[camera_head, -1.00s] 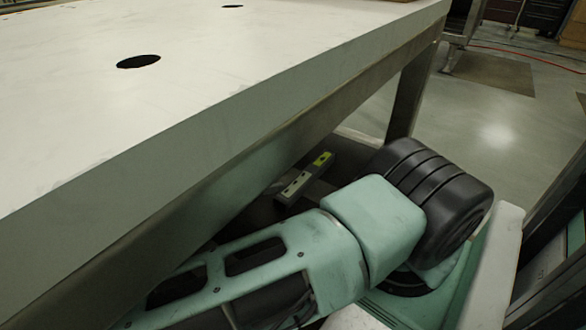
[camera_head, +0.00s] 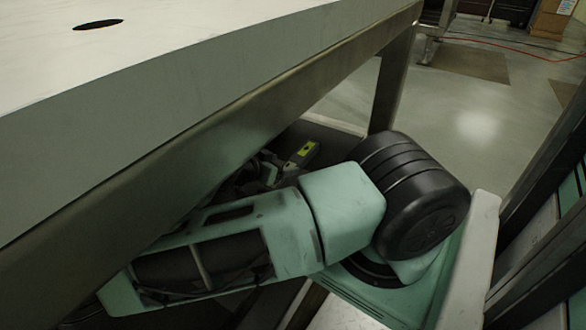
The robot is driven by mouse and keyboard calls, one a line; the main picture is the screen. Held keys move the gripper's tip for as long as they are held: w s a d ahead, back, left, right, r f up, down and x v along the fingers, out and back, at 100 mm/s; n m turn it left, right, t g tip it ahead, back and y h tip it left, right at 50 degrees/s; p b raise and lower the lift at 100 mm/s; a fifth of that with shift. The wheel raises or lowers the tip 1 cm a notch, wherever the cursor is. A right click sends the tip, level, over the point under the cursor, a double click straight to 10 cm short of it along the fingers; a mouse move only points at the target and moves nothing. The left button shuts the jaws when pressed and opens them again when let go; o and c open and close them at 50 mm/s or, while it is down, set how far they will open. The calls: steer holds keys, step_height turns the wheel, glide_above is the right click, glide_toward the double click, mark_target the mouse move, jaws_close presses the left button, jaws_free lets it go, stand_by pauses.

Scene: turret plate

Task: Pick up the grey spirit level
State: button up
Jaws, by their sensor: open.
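The grey spirit level (camera_head: 303,152) lies on a dark surface below the table edge. Only its far end, with a yellow-green patch, shows clearly. My gripper (camera_head: 268,170) is a dark shape at the near end of the level, mostly hidden behind my green arm and in shadow under the table. It is open. I cannot tell whether its fingers are around the level or beside it.
The white table top (camera_head: 150,85) and its metal frame rail (camera_head: 270,125) overhang my arm and the level. A metal table leg (camera_head: 391,82) stands just beyond the level. Open floor (camera_head: 455,115) lies to the right.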

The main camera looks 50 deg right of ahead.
mark_target(293, 163)
steer(key=shift+b+x, duration=0.4)
steer(key=shift+x, duration=1.6)
steer(key=c, duration=1.4)
